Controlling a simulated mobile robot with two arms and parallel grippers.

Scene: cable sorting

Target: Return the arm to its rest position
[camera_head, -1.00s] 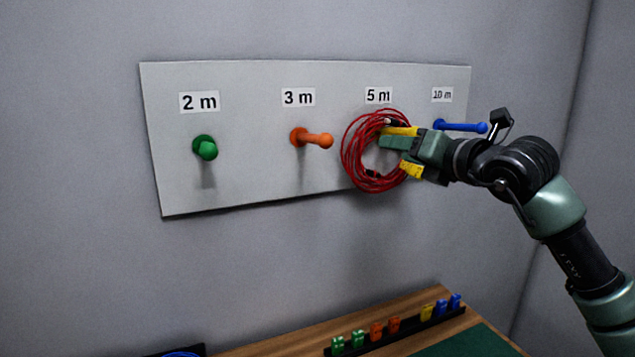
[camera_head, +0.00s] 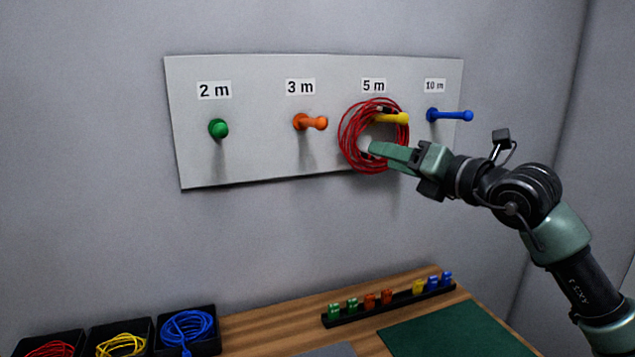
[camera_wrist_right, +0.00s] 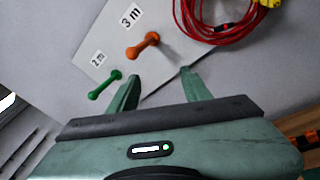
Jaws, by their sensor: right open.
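My right gripper (camera_head: 372,150) is open, in front of the lower part of a red cable coil (camera_head: 346,128). The coil hangs on the yellow peg (camera_head: 392,118) under the 5 m label. The fingers hide part of the coil in the head view. In the right wrist view the two fingers (camera_wrist_right: 160,88) stand apart with nothing between them. There the red coil (camera_wrist_right: 186,22) lies beyond the fingers to the upper right, apart from them. My left gripper is not in view.
The grey board (camera_head: 260,160) also has a green peg (camera_head: 218,128), an orange peg (camera_head: 310,122) and a blue peg (camera_head: 450,115), all empty. Below, the table holds a clip rack (camera_head: 390,308), a green mat (camera_head: 450,332) and black trays with red, yellow and blue cables.

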